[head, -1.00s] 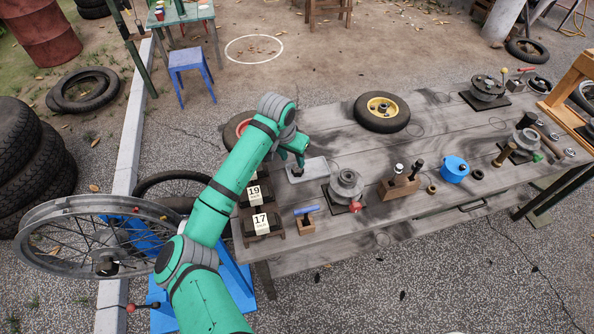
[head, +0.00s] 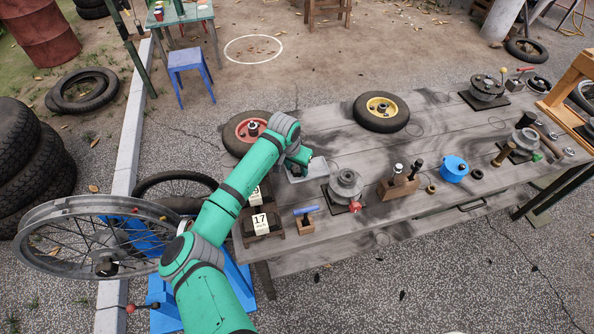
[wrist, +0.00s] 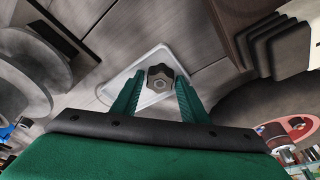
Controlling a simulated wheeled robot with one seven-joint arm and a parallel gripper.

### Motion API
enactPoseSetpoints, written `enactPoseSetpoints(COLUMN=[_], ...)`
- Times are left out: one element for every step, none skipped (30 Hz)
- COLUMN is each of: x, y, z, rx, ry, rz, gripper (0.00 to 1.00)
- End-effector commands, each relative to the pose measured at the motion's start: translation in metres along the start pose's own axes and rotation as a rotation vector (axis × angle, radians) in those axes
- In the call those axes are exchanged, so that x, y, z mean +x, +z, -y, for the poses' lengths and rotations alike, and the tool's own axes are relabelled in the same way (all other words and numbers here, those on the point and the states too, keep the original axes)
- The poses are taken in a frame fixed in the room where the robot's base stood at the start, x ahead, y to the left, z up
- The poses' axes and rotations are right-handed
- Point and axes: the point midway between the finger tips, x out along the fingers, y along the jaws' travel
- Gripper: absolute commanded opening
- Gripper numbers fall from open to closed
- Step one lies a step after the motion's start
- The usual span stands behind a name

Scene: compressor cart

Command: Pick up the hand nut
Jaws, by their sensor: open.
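The hand nut is a dark, lobed knob with a metal hex centre (wrist: 160,78). It sits in a shallow, light grey tray (wrist: 150,58) in the wrist view. In the head view the tray (head: 313,174) is on the workbench, and my arm hides the nut. My gripper (wrist: 159,82) is open, with one green finger on each side of the nut in the picture. Whether the fingers are down at its height, I cannot tell. In the head view my gripper (head: 301,157) is above the tray's back left part.
On the bench (head: 335,240), a grey metal hub (head: 345,184) stands right of the tray. A red-rimmed wheel (head: 246,131) lies behind my forearm. A number 17 block (head: 261,223) and a blue-handled tool (head: 306,210) are in front.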

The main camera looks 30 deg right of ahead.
Motion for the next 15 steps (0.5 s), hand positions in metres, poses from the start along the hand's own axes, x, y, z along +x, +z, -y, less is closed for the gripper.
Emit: enactPoseSetpoints(x=[-0.0002,-0.0002,-0.0003,-0.0003,-0.0003,-0.0004,-0.0004,-0.0004,-0.0004,-0.0004,-0.0005,-0.0006,-0.001,-0.0015,-0.0026], y=[-0.0001,-0.0001,-0.0001,-0.0001,-0.0001,-0.0001,-0.0001,-0.0001,-0.0001,-0.0001,-0.0001,-0.0002,-0.0003,-0.0005,-0.0009], z=[0.0,0.0,0.0,0.0,0.0,0.0001,0.0001,0.0,0.0001,0.0001,0.0001,0.0001,0.0001,0.0001,0.0001], rx=[0.0,0.0,0.0,0.0,0.0,0.0,0.0,0.0,0.0,0.0,0.0,0.0,0.0,0.0,0.0], ry=[0.0,0.0,0.0,0.0,0.0,0.0,0.0,0.0,0.0,0.0,0.0,0.0,0.0,0.0,0.0], rz=[0.0,0.0,0.0,0.0,0.0,0.0,0.0,0.0,0.0,0.0,0.0,0.0,-0.001,-0.001,-0.001], gripper=[0.38,0.31,0.21,0.14,0.14,0.14,0.14,0.14,0.14,0.14,0.14,0.14,0.14,0.14,0.14])
